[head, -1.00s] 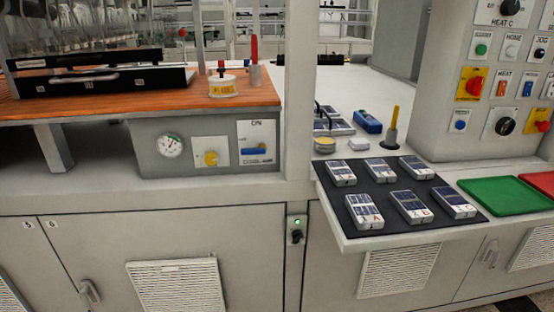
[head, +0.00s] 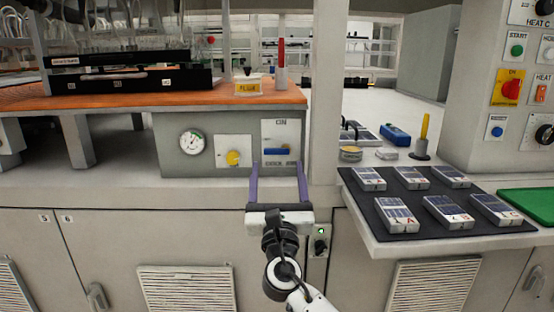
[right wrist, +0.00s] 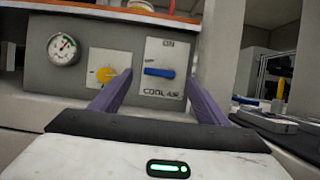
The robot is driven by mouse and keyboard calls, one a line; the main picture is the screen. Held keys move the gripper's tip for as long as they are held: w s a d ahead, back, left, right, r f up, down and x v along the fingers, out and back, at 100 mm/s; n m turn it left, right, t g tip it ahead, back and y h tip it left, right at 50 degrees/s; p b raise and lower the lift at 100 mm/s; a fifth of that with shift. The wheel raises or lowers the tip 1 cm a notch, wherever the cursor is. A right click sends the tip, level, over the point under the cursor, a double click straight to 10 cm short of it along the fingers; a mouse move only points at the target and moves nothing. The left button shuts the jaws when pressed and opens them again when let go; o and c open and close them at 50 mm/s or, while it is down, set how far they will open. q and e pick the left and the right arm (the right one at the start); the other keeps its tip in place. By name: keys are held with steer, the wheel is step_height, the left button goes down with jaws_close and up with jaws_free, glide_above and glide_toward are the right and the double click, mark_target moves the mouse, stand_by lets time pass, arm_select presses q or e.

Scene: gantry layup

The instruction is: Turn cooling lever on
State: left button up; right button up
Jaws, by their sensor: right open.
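The cooling lever (head: 277,151) is a blue handle on a white plate (head: 281,131) marked ON at the top and COOL AIR at the bottom. It lies roughly horizontal, and it also shows in the right wrist view (right wrist: 160,72). My right gripper (head: 279,166) is open and empty, its two purple fingers pointing at the lever plate from just below and in front. In the right wrist view the fingers (right wrist: 154,92) frame the lower part of the plate, with the lever between and beyond them. I see no contact. My left gripper is not in view.
Left of the lever on the same grey box are a yellow knob (head: 233,158) and a round gauge (head: 192,141). An orange worktop (head: 150,99) overhangs above. A white post (head: 326,120) stands close on the right, with a black mat (head: 385,205) of several packs beyond.

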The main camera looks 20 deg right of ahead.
mark_target(277, 150)
steer(key=x, duration=0.5)
steer(key=shift+w+d, duration=0.1)
steer(key=shift+w, duration=0.25)
steer(key=c, duration=1)
